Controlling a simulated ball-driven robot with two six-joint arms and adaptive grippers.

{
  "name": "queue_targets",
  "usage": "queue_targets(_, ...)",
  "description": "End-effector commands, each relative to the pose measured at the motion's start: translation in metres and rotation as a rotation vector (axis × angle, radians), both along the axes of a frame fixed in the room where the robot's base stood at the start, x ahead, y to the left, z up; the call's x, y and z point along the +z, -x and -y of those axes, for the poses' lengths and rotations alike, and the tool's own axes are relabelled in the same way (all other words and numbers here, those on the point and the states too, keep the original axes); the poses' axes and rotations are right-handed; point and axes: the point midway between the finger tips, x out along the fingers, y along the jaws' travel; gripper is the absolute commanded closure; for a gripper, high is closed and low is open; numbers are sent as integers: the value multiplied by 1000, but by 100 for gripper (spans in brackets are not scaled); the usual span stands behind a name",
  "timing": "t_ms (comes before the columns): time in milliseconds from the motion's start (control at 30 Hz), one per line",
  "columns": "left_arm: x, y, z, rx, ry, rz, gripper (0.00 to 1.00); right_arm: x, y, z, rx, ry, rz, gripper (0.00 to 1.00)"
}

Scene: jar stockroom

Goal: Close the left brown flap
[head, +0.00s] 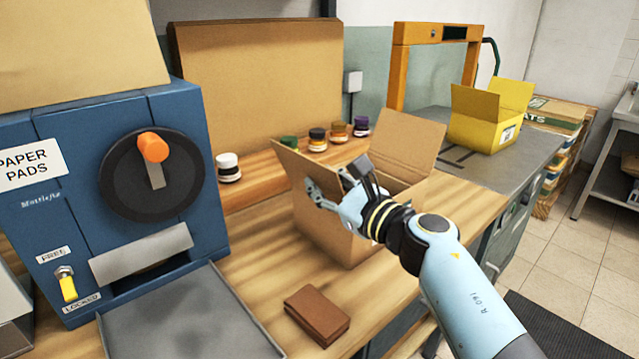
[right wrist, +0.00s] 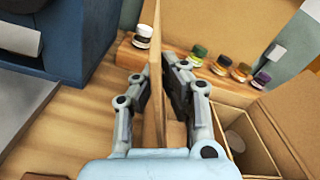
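The brown box (head: 328,237) stands open on the wooden worktop. Its left brown flap (head: 289,161) stands up, leaning a little outward; in the right wrist view the flap (right wrist: 157,60) shows nearly edge-on. My right gripper (head: 336,184) is at this flap, with its fingers apart. In the right wrist view the right gripper (right wrist: 156,88) has one finger on each side of the flap, the right finger looking closer to it. Whether either finger touches the flap is not clear. The box's right flap (head: 409,141) stands open. My left gripper is not in view.
Several small jars (head: 317,139) stand on a wooden ledge behind the box. A blue paper-pad machine (head: 60,235) stands at left, with a grey tray (head: 195,325). A brown block (head: 317,315) lies in front. A yellow box (head: 478,131) sits on the grey conveyor.

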Motion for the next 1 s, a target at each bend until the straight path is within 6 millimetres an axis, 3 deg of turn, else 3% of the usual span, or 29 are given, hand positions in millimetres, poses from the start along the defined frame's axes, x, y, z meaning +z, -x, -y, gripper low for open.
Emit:
queue_targets(567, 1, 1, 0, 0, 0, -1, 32, 0, 0, 1, 1, -15, -12, 100)
queue_targets(1000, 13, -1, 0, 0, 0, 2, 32, 5, -9, 13, 0, -221, -162, 100)
